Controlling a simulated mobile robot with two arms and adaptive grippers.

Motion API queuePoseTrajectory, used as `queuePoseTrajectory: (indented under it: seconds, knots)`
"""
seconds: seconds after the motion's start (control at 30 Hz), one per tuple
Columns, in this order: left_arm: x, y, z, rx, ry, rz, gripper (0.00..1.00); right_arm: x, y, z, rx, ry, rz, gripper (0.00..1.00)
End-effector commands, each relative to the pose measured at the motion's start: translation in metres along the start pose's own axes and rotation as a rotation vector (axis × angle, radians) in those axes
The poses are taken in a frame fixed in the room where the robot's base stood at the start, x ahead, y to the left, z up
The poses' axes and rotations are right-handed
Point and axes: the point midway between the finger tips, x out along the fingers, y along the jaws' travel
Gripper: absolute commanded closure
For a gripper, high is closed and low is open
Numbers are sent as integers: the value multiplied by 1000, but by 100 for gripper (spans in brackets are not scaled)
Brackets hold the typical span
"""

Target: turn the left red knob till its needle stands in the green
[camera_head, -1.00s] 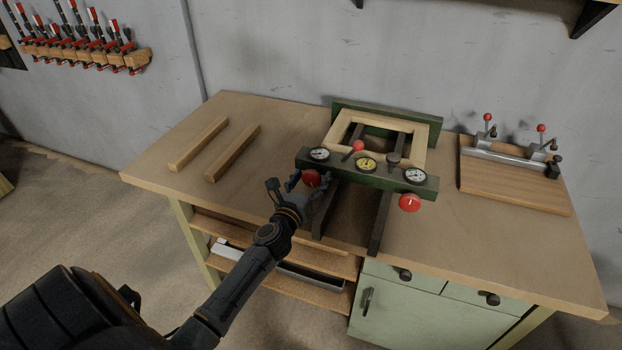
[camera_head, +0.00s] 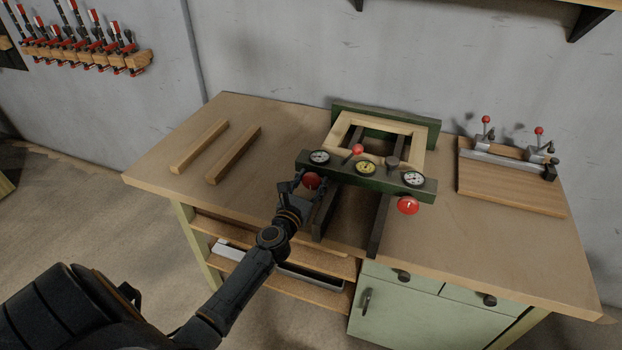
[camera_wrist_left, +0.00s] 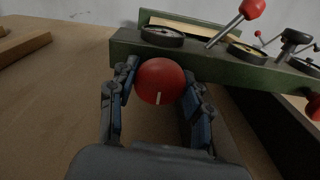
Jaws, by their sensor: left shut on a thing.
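The left red knob (camera_head: 311,180) sits on the front of the green press bar (camera_head: 345,175), below the left dial (camera_head: 319,157). My left gripper (camera_head: 300,184) is at this knob. In the left wrist view the gripper (camera_wrist_left: 158,92) has one finger on each side of the red knob (camera_wrist_left: 160,78) and is shut on it. A white mark on the knob points down. The left dial (camera_wrist_left: 162,36) shows edge-on in the wrist view; its needle is too small to read. My right gripper is not in view.
A yellow middle dial (camera_head: 366,168), a right dial (camera_head: 414,179) and a right red knob (camera_head: 408,205) are on the same bar. Wood strips (camera_head: 233,154) lie at left, a clamp board (camera_head: 512,180) at right.

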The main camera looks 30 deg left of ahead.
Motion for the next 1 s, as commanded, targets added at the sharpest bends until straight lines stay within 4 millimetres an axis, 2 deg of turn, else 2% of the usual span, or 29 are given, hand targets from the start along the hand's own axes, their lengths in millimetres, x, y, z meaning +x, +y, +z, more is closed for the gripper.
queuePoseTrajectory:
  seconds: [0.2,1.0]
  knots:
    - [0,0,2,209,7,0,82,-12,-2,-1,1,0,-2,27]
    - [0,-1,1,969,31,7,82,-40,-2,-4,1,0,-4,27]
